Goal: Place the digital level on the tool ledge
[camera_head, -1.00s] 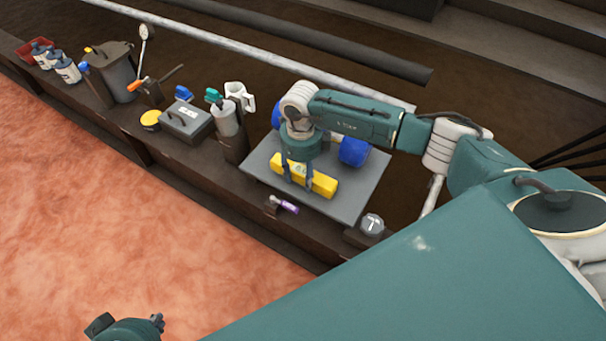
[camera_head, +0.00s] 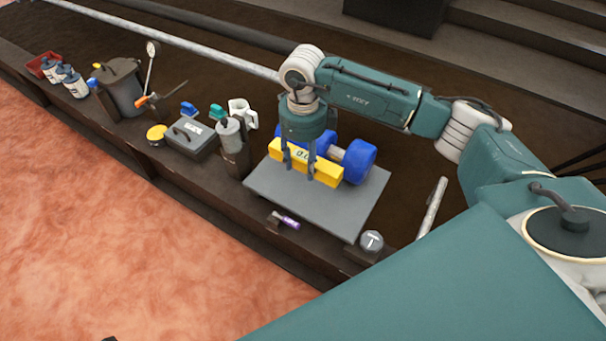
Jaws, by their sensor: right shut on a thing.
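The digital level is a yellow bar (camera_head: 327,172) with a small display. My right gripper (camera_head: 298,172) points down and is shut on it, with its fingers on the near side. The level is above the back part of a grey plate (camera_head: 310,205), just in front of a blue dumbbell (camera_head: 358,160). I cannot tell whether it touches the plate or the dumbbell. The dark tool ledge (camera_head: 258,210) runs from the upper left to the lower middle. My left gripper is out of view; only a dark scrap shows at the bottom edge.
The grey plate's front half is bare.

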